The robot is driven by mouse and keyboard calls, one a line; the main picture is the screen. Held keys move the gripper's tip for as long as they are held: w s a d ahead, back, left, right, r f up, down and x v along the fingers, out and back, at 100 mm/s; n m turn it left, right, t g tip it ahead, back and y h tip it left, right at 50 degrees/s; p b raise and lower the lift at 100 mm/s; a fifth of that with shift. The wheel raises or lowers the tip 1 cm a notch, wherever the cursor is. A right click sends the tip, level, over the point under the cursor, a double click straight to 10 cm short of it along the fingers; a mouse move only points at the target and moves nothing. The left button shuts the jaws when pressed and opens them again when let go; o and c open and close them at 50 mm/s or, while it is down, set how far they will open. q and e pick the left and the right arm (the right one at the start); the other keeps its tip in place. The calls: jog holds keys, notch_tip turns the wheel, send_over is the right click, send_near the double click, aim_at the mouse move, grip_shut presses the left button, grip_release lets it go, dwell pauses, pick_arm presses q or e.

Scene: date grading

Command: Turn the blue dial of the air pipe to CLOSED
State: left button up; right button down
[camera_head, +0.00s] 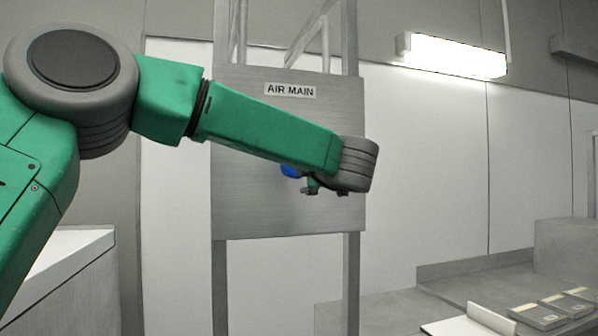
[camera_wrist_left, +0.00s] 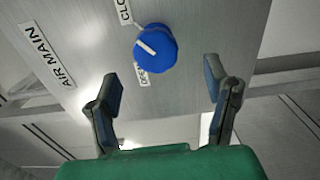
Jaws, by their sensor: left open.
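The blue dial (camera_wrist_left: 161,49) is on a grey metal panel (camera_head: 285,215) marked AIR MAIN. Its white pointer line slants toward the upper left in the left wrist view, between a partly cut-off label starting CLO (camera_wrist_left: 123,11) above and a partly hidden label, seemingly OPEN (camera_wrist_left: 143,76), below. In the head view only a bit of the dial (camera_head: 290,171) shows under my left forearm. My left gripper (camera_wrist_left: 164,86) is open and empty; its fingers stand apart below the dial in the wrist view, not touching it. In the head view my wrist mostly hides the gripper (camera_head: 312,187).
The AIR MAIN sign (camera_head: 290,90) is above the dial. The panel stands on metal posts (camera_head: 351,280). A grey worktop (camera_head: 385,307) with several flat boxes (camera_head: 537,316) is at the lower right. A white-topped counter (camera_head: 65,250) is at the lower left.

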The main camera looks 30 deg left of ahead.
pick_arm(q)
jog(key=v, duration=0.4)
jog(key=shift+s+d+f, duration=0.1)
jog(key=shift+s+d, duration=0.05)
jog(key=shift+d, duration=0.15)
jog(key=shift+a, duration=0.15)
